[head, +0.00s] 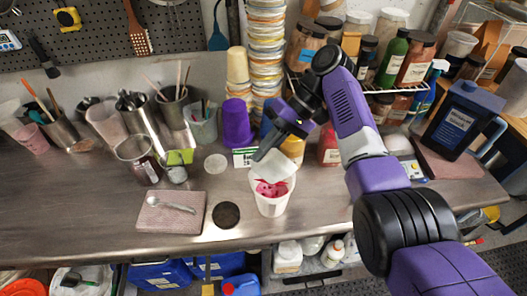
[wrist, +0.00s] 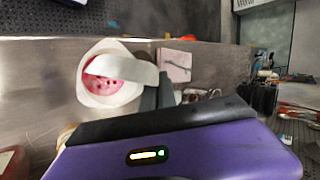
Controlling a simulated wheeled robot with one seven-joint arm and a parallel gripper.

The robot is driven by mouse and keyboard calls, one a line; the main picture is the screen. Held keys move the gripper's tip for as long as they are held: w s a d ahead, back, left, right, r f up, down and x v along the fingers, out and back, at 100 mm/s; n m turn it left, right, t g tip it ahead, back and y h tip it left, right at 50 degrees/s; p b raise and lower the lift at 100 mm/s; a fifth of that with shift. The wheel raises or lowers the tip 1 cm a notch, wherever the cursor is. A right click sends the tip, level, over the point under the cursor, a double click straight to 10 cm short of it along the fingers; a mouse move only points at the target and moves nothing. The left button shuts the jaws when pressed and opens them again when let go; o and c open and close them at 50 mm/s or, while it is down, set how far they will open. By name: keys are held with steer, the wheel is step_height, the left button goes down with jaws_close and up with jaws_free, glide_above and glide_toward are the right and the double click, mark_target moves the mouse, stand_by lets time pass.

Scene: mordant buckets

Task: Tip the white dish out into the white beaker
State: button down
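The white beaker (head: 271,207) stands on the metal bench in the head view, with pink-red matter (head: 271,188) at its mouth. The white dish (head: 273,165) is steeply tilted right above the beaker's mouth. My gripper (head: 262,154) is shut on the dish's edge. In the wrist view the dish (wrist: 132,68) covers part of the opening of the beaker (wrist: 108,99), and pink matter with darker red bits shows inside. The gripper fingers (wrist: 160,92) meet the dish's right end. The dish's inner face is mostly hidden, so I cannot tell if anything clings to it.
A purple cup (head: 237,123) and stacked tubs (head: 266,60) stand behind. A dark blue jug (head: 462,121) is at right. The bench front is clear.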

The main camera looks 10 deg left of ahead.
steer(key=shift+w+f+b, duration=0.15)
steer(key=shift+w+b, duration=0.05)
steer(key=shift+b, duration=0.55)
steer(key=shift+w+m+g+b, duration=0.3)
steer(key=shift+g+b, duration=0.3)
steer(key=shift+b, duration=1.1)
steer(key=shift+p, duration=0.35)
